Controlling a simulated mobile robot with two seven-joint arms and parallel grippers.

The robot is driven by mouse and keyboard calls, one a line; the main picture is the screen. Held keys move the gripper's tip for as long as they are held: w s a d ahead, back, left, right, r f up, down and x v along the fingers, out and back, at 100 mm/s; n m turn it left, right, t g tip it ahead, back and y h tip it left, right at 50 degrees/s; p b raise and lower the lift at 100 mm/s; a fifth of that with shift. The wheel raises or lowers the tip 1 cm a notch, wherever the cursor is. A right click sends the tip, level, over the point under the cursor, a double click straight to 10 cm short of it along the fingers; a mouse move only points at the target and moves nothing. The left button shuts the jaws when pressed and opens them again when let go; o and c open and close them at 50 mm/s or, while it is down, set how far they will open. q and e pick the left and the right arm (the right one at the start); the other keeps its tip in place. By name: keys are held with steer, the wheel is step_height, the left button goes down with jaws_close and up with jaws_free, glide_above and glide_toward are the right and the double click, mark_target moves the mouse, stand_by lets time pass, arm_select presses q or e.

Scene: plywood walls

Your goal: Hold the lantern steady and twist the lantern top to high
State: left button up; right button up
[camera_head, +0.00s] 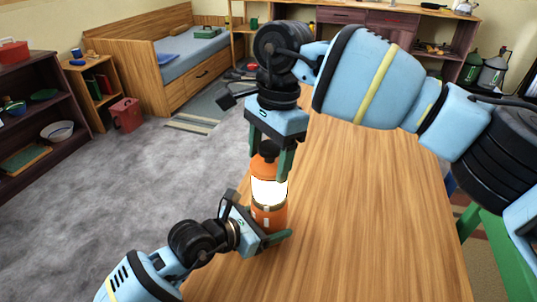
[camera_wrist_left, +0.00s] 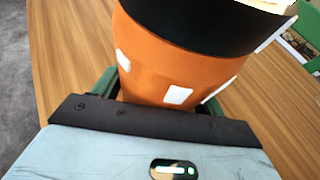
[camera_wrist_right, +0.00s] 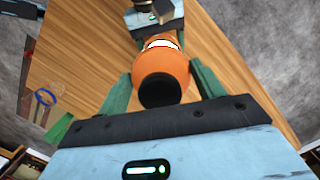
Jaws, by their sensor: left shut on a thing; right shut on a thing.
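The lantern (camera_head: 268,191) stands upright on the wooden table, with an orange base, a glowing white band and an orange top with a black cap. My left gripper (camera_head: 268,238) is shut around the orange base from the left and front; the base also fills the left wrist view (camera_wrist_left: 180,62). My right gripper (camera_head: 270,165) points down from above, its green fingers on either side of the orange lantern top (camera_wrist_right: 165,62). The black cap (camera_wrist_right: 159,91) faces the right wrist camera. The finger contact on the top is partly hidden in the head view.
The wooden table (camera_head: 370,200) is clear to the right of the lantern. A green chair (camera_head: 495,250) stands at its right edge.

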arm_select(q)
steer(key=shift+f, duration=0.1)
arm_select(e)
steer(key=o, duration=1.1)
steer(key=shift+r, duration=0.1)
steer(key=r, duration=0.4)
steer(key=d+r, duration=0.1)
steer(key=r, duration=0.2)
steer(key=w+r, duration=0.1)
steer(key=r, duration=0.3)
steer(key=shift+d+r, duration=0.25)
steer(key=shift+r, duration=0.1)
arm_select(q)
steer(key=o, duration=1.4)
steer(key=shift+s+a, duration=0.1)
